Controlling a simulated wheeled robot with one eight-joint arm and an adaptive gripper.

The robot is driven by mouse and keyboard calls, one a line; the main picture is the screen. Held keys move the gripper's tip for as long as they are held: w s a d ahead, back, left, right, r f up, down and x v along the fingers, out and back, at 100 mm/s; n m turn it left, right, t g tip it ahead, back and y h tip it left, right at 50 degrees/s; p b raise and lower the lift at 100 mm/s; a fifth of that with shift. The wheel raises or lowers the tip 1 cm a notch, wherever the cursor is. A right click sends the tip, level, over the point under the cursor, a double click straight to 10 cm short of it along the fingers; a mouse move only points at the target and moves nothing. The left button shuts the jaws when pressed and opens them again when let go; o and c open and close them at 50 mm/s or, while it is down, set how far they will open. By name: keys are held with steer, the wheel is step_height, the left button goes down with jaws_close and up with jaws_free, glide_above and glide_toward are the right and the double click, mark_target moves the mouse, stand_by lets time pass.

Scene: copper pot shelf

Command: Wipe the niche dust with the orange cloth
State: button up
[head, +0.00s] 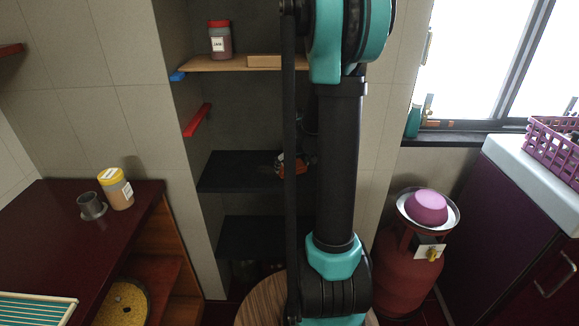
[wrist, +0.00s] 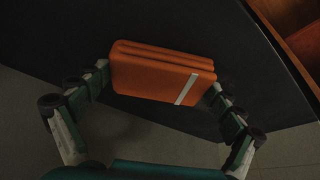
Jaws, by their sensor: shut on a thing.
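The orange cloth (wrist: 160,72) is a folded, layered block with a white stripe near its right end. In the wrist view my gripper (wrist: 156,85) is shut on it, one finger at each end. Beyond the cloth lies a dark, flat surface. In the head view, a small orange patch (head: 283,168) shows beside my arm, at the dark middle shelf (head: 236,170) of the niche. My arm hides most of the gripper and the niche's right side there. I cannot make out the dust, or tell whether the cloth touches the shelf.
A wooden shelf (head: 215,64) above holds a red-lidded jar (head: 220,42). A red bracket (head: 197,120) juts from the niche's left wall. A lower dark shelf (head: 250,237) lies beneath. A red gas cylinder (head: 405,270) stands right; a dark red counter (head: 60,225) is at left.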

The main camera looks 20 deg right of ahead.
mark_target(282, 166)
steer(key=shift+w+a+r, duration=0.1)
steer(key=shift+w+a, duration=0.2)
steer(key=shift+a, duration=0.6)
steer(key=shift+w+a, duration=0.3)
steer(key=shift+a, duration=0.55)
steer(key=shift+w+a, duration=0.55)
steer(key=shift+a, duration=1.15)
steer(key=shift+w+a, duration=0.6)
steer(key=shift+a, duration=1.15)
steer(key=shift+w+a, duration=0.55)
steer(key=shift+a, duration=1.15)
steer(key=shift+d, duration=0.1)
steer(key=shift+s+d, duration=0.25)
steer(key=shift+d, duration=0.55)
steer(key=shift+s+d, duration=0.25)
steer(key=shift+d, duration=0.55)
steer(key=shift+s+d, duration=0.3)
steer(key=shift+d, duration=0.6)
steer(key=shift+s+d, duration=0.3)
steer(key=shift+d, duration=0.55)
steer(key=shift+s+d, duration=0.4)
steer(key=shift+d, duration=0.75)
steer(key=shift+s+d, duration=0.35)
steer(key=shift+d, duration=0.8)
steer(key=shift+s+d, duration=0.4)
steer(key=shift+d, duration=0.75)
